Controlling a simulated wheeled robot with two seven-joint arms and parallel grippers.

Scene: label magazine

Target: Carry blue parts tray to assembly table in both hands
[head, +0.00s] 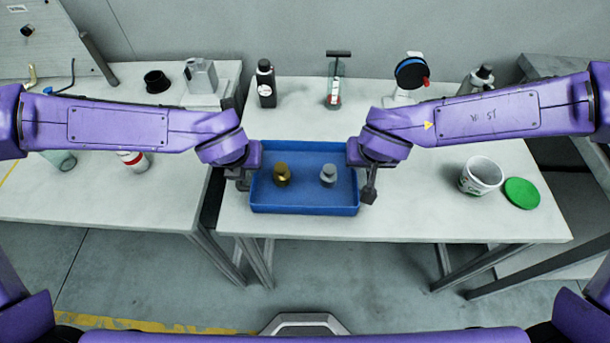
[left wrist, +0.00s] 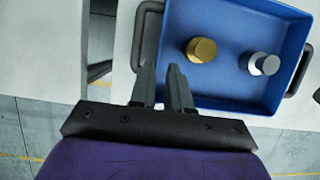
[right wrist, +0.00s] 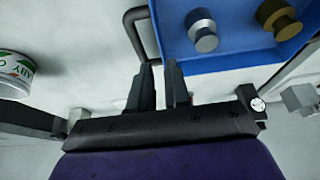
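The blue parts tray (head: 305,210) sits on the middle table, near its front left edge. A brass part (head: 281,175) and a silver part (head: 328,176) stand inside it. My left gripper (head: 241,182) is at the tray's left end; in the left wrist view its fingers (left wrist: 160,72) are slightly apart beside a dark side handle (left wrist: 137,40). My right gripper (head: 368,190) is at the right end; in the right wrist view its fingers (right wrist: 160,68) are slightly apart beside the other handle (right wrist: 133,32). I see no handle clamped between either pair. Which table is the assembly table is unclear.
A white tub (head: 481,177) and green lid (head: 522,192) lie right of the tray. Bottles and a blue-and-black disc device (head: 410,75) stand behind. A left table (head: 100,205) holds more items, with a narrow gap between tables. Another bench (head: 560,70) stands right.

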